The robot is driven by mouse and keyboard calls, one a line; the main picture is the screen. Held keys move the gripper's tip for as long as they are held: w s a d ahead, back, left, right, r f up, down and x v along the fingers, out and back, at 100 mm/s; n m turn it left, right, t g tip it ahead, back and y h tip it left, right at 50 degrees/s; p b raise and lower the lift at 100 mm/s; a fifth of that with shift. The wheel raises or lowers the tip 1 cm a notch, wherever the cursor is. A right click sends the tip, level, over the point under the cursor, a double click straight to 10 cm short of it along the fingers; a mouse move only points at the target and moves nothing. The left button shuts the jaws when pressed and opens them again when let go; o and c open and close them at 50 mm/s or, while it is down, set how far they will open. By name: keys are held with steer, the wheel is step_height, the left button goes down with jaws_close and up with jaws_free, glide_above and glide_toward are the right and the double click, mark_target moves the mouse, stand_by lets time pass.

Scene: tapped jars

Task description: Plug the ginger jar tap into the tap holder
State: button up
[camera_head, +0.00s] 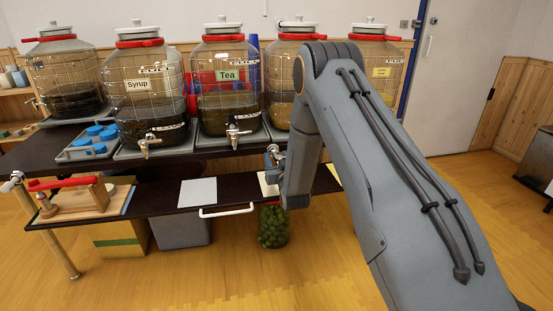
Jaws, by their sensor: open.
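No label in view can be read as ginger. The rightmost jar (378,62) has a small yellow label too small to read, and my arm hides its lower part. The fourth jar from the left (285,75) is partly behind my arm, its label hidden. My gripper (274,158) is open at the front edge of the dark counter, below the fourth jar; its fingers are small and partly hidden by my wrist. I cannot tell whether a tap is between them. I cannot surely pick out the tap holder.
The Syrup jar (143,105) and Tea jar (226,100) have metal taps over the counter edge. Another jar (65,80) stands far left. A tray (70,153) holds blue items. A lower shelf (165,200) bears a wooden block with a red handle (75,182). A green-filled jar (272,228) stands below.

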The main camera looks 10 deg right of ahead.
steer(key=shift+s+p, duration=0.3)
steer(key=shift+s, duration=0.2)
steer(key=shift+s, duration=0.35)
steer(key=shift+s+p, duration=0.95)
steer(key=shift+s, duration=0.45)
steer(key=shift+s, duration=0.1)
steer(key=s, duration=0.7)
steer(key=shift+s+r, duration=0.15)
steer(key=shift+s, duration=0.15)
stand_by(0.4)
